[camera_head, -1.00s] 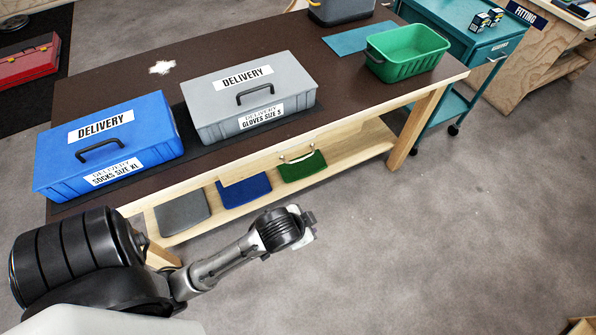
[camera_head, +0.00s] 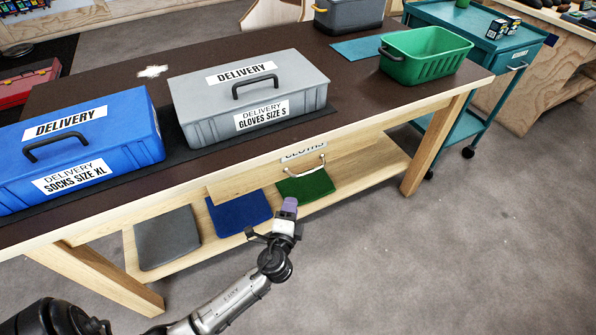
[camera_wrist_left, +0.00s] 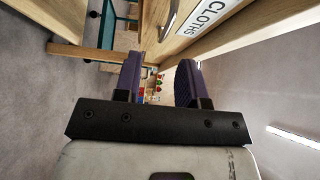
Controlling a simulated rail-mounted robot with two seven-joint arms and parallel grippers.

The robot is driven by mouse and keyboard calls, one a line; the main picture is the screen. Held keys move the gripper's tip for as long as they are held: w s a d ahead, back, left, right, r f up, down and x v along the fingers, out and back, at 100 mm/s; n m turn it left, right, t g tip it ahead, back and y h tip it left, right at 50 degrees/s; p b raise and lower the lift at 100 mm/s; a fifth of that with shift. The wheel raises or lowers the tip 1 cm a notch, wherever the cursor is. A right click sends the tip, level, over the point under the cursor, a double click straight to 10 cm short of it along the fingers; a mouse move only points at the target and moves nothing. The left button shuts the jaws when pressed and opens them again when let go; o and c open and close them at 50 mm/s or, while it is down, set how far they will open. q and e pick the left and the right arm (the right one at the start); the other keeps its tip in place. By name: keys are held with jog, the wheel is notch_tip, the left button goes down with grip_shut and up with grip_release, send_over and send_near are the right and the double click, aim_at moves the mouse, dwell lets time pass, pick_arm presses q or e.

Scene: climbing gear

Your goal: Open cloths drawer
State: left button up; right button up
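The cloths drawer (camera_head: 250,179) has a pale wooden front under the workbench top and looks closed. Its white CLOTHS label (camera_head: 303,150) is partly cut off from view by the table edge. A thin metal handle (camera_head: 302,171) sits below it. The label (camera_wrist_left: 208,14) and the handle (camera_wrist_left: 168,22) also show at the top of the left wrist view. My left gripper (camera_head: 289,207) is in front of and below the handle, apart from it. Its two purple fingers (camera_wrist_left: 159,80) stand apart with nothing between them. My right gripper is out of view.
On the workbench (camera_head: 120,98) stand a blue case (camera_head: 80,150), a grey case (camera_head: 250,95) and a green bin (camera_head: 428,58). Grey, blue and green cloth-like pieces lie on the lower shelf (camera_head: 375,165). A teal cart (camera_head: 480,30) stands behind right. The floor in front is clear.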

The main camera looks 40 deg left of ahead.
aim_at(312, 171)
pick_arm(q)
jog(key=shift+w+a+r+m+t+h+b, duration=0.35)
jog(key=shift+w+a+b, duration=0.3)
jog(key=shift+w, duration=1.6)
jog(key=shift+w+a+r+m+t+h+b, duration=0.2)
jog(key=shift+w+a+m+b, duration=0.35)
jog(key=shift+w, duration=1.65)
jog(key=shift+w+a+r+m+t+h+b, duration=0.3)
jog(key=shift+w+a+b, duration=0.4)
jog(key=shift+w, duration=1.55)
jog(key=shift+f, duration=0.1)
jog(key=c, duration=0.3)
grip_shut()
